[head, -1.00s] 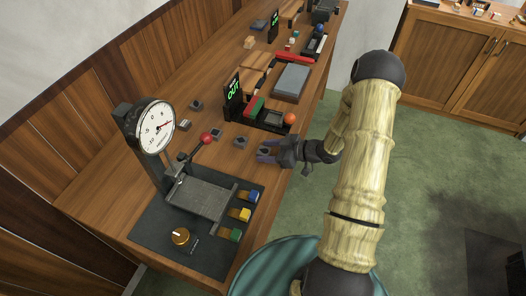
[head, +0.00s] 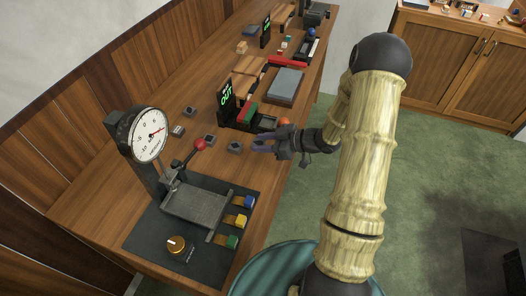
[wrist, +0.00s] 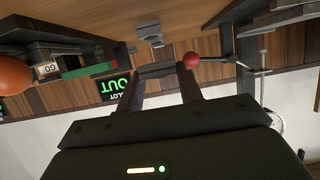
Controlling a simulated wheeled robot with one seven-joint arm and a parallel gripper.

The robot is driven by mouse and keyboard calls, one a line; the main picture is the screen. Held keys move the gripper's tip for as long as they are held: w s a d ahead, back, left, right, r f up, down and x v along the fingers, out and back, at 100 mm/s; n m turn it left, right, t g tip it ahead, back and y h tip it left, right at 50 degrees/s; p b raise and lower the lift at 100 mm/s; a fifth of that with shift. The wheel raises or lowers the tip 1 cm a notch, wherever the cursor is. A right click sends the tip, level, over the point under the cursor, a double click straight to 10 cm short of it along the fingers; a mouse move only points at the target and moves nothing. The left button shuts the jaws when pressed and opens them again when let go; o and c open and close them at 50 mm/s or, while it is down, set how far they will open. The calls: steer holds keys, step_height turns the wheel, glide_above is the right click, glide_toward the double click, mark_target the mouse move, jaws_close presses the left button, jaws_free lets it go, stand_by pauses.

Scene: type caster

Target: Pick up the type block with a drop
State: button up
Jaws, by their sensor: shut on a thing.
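My gripper (head: 262,143) is shut on a small dark grey block above the table's front edge. In the wrist view the held block (wrist: 157,70) spans the gap between the two fingertips. Its marked face is not readable, so I cannot tell whether it bears a drop. Other small grey blocks lie on the wooden table: one (head: 234,146) just left of my gripper, one (head: 210,140) behind it, one (head: 177,130) with a pale top, and one (head: 190,113) farther back. A block (wrist: 150,32) on the table also shows beyond the fingertips in the wrist view.
A dial gauge (head: 150,134) stands on a dark base with a red-knobbed lever (head: 199,145), a metal plate (head: 195,207) and coloured keys. A lit OUT sign (head: 226,95) stands behind a tray with red and green bars and an orange ball (head: 284,122).

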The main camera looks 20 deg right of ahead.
steer(key=shift+r, duration=1.8)
